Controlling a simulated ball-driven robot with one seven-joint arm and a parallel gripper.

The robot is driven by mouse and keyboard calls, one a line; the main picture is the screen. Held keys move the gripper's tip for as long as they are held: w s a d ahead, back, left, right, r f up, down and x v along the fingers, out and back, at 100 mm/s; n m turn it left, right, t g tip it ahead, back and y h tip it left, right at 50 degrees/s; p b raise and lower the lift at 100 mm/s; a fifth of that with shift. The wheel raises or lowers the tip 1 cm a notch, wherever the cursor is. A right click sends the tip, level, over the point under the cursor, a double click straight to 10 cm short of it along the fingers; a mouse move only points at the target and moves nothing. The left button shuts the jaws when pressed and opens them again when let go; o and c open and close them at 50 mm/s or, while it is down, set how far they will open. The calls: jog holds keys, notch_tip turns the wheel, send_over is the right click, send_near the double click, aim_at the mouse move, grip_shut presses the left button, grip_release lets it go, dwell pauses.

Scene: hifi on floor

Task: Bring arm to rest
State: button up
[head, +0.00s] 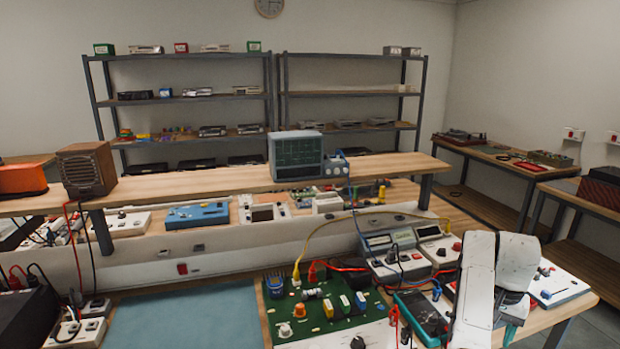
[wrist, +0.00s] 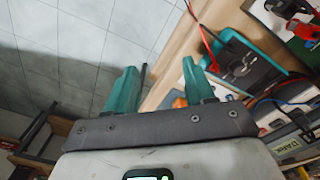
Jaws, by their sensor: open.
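My gripper (wrist: 159,68) shows in the wrist view with its two teal fingers apart and nothing between them. Beyond the fingers are the tiled floor (wrist: 60,50) and the wooden edge of a bench (wrist: 188,45). In the head view my white arm is at the lower right, in front of the bench's right end. Only a little teal of the gripper shows there, and its fingertips are hidden or out of frame.
A teal-framed meter (wrist: 245,65) with leads lies on the bench close to the fingers. In the head view, a green circuit board (head: 325,312) and grey instruments (head: 390,250) crowd the bench beside my arm. Open floor (head: 590,322) shows at the right.

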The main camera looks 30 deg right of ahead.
jog(key=s+a+f+n, duration=0.4)
jog(key=s+a, duration=0.1)
jog(key=a, duration=0.6)
jog(key=s+a+f+n, duration=0.4)
jog(key=s+a, duration=0.2)
jog(key=a, duration=0.5)
jog(key=s+a+f+n+t, duration=0.1)
jog(key=s+a+f+n, duration=0.3)
jog(key=a, duration=0.7)
jog(key=shift+s+a+f+n, duration=0.3)
jog(key=shift+s+a+f, duration=0.1)
jog(key=shift+s, duration=0.5)
